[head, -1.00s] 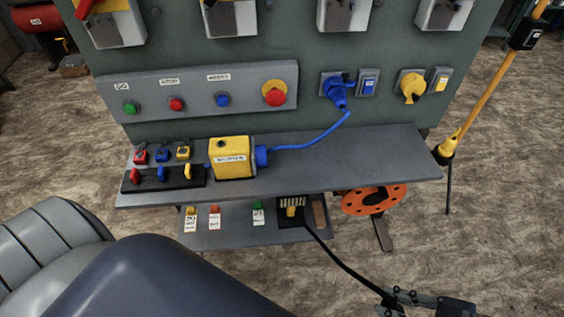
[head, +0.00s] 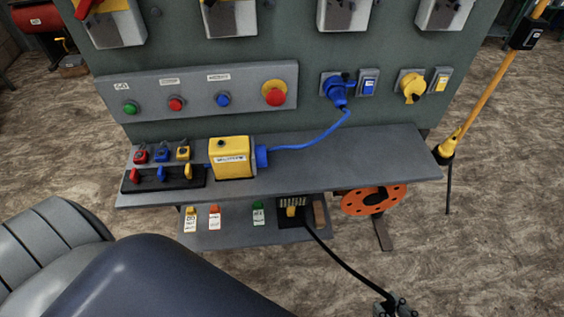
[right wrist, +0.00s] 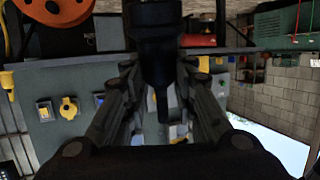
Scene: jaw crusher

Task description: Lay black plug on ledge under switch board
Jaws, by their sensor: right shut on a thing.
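The black plug (right wrist: 160,45) is clamped between the fingers of my right gripper (right wrist: 158,95) in the right wrist view. In the head view only the tips of my right gripper (head: 396,308) show at the bottom edge, and the plug cannot be made out there. A black cable (head: 345,264) runs from the lower shelf to these tips. The grey ledge (head: 385,165) sticks out under the green switch board (head: 190,53); my right gripper is in front of it and apart from it. The right part of the ledge is bare. My left gripper is not in view.
On the ledge stand a yellow box (head: 229,158) with a blue cable (head: 318,137) and a black rack (head: 165,179) of coloured padlocks. The lower shelf (head: 235,237) holds tags. An orange disc (head: 373,200) hangs under the ledge. A yellow pole (head: 495,75) stands at right.

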